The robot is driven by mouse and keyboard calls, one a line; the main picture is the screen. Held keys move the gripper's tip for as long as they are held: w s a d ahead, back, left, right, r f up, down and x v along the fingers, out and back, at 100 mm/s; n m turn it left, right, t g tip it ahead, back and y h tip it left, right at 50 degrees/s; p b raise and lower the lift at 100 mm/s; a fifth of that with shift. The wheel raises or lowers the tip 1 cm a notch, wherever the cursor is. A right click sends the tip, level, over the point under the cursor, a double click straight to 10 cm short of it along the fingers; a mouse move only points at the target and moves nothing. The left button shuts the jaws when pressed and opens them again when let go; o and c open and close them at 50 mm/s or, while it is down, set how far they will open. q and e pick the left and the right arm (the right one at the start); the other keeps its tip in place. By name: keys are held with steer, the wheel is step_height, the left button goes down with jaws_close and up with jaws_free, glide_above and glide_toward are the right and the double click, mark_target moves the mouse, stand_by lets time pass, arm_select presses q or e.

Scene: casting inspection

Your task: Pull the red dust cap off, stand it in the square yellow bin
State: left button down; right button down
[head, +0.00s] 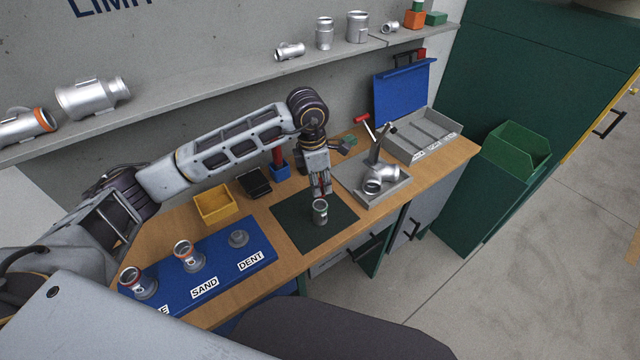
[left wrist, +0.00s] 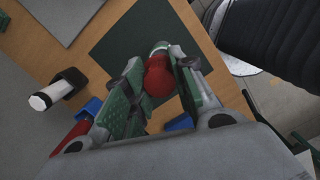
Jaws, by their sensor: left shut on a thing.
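My left gripper (head: 321,190) points down over the dark green mat, just above a silver casting (head: 320,212) standing on it. In the left wrist view, my left gripper (left wrist: 157,82) is shut on the rounded red dust cap (left wrist: 158,78). The casting's pale end (left wrist: 160,46) shows just beyond the cap. I cannot tell whether the cap still touches the casting. The square yellow bin (head: 215,207) stands on the bench left of the mat and looks empty. My right gripper is not in view.
A blue rack (head: 215,262) with several castings lies at front left. A grey tray (head: 395,190) with a clamp and casting is right of the mat (head: 290,225).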

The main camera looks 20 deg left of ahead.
arm_select(q)
steer(key=shift+r+p, duration=0.3)
steer(key=shift+r, duration=0.6)
steer(key=shift+s+f, duration=0.1)
